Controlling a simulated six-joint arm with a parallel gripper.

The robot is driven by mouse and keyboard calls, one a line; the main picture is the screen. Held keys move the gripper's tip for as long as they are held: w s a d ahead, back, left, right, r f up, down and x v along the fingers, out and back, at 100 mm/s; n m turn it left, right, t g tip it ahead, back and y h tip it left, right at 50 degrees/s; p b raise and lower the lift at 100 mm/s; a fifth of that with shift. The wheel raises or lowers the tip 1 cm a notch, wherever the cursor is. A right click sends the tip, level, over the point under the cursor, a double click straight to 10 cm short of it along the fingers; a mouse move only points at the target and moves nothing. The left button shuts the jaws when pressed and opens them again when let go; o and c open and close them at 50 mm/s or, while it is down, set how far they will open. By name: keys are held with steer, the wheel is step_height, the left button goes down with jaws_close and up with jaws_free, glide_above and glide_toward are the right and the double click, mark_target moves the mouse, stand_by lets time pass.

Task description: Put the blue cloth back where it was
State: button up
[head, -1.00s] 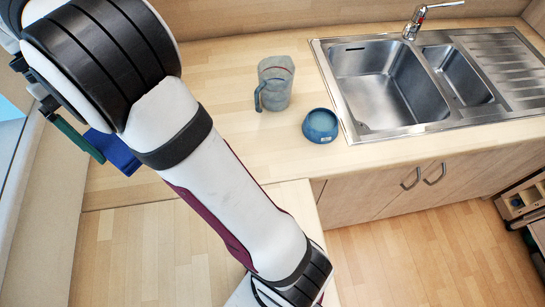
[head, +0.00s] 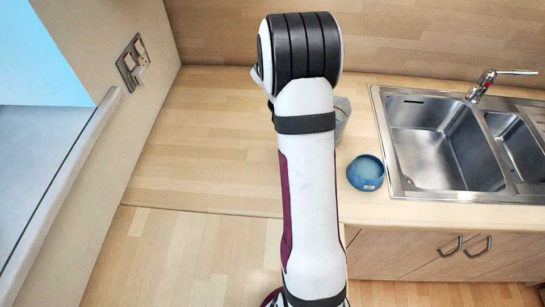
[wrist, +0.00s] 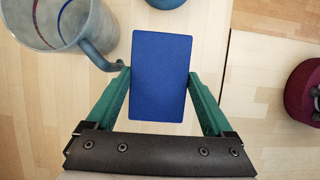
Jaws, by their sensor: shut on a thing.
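The blue cloth (wrist: 161,78) is a flat, dark blue rectangle in the wrist view. My gripper (wrist: 159,78) has green fingers on both sides of it and is shut on it. The cloth is over the light wooden worktop, just right of the handle of a clear measuring jug (wrist: 62,20); whether it touches the worktop I cannot tell. In the head view my arm hides the gripper and the cloth.
The jug (head: 342,113) is partly behind my arm in the head view. A blue bowl (head: 366,178) stands to its right, beside the steel sink (head: 430,145). The worktop (head: 205,120) left of my arm is clear, up to the wall with a socket (head: 133,65).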

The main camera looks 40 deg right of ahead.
steer(key=w+a+f, duration=0.1)
steer(key=w, duration=0.1)
steer(key=w+a+f, duration=0.1)
steer(key=w+f, duration=0.1)
steer(key=w, duration=0.1)
steer(key=w+a+f, duration=0.1)
steer(key=w+f, duration=0.1)
steer(key=w, duration=0.1)
steer(key=shift+a+f, duration=0.1)
steer(key=shift+a, duration=0.25)
steer(key=shift+w+a+f, duration=0.1)
steer(key=shift+w+f, duration=0.05)
steer(key=shift+f, duration=1.95)
steer(key=shift+f, duration=0.1)
steer(key=o, duration=1)
steer(key=shift+o, duration=0.3)
